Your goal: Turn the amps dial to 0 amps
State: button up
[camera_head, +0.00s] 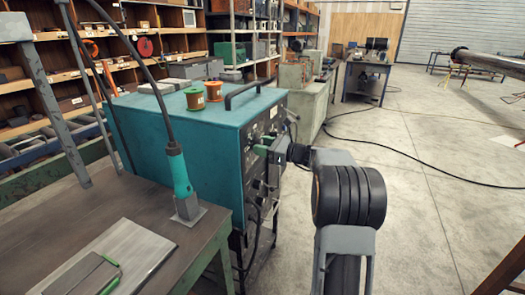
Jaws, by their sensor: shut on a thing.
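The teal welding machine (190,125) stands left of centre in the head view, with its dark control panel (268,128) on its right side seen at a steep slant. My arm reaches in from the lower right, and my gripper (264,151) is at the panel's upper middle. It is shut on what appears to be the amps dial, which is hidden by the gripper. The dial's markings and pointer cannot be read. Other small knobs and sockets show on the panel around and below my gripper.
A workbench (150,232) with a plate and a teal-handled torch (180,175) stands at the near left. Two spools (205,92) and a handle (256,88) are on the machine's top. Cables hang below the panel. The concrete floor (430,190) to the right is mostly open.

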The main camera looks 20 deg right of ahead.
jog(key=shift+n+b, duration=10.75)
jog(key=shift+n, duration=2.05)
jog(key=o, duration=0.9)
jog(key=shift+o, duration=0.2)
jog(key=p+v, duration=0.1)
jog(key=v, duration=1.2)
jog(key=shift+s+d, duration=0.25)
jog(key=shift+s, duration=0.1)
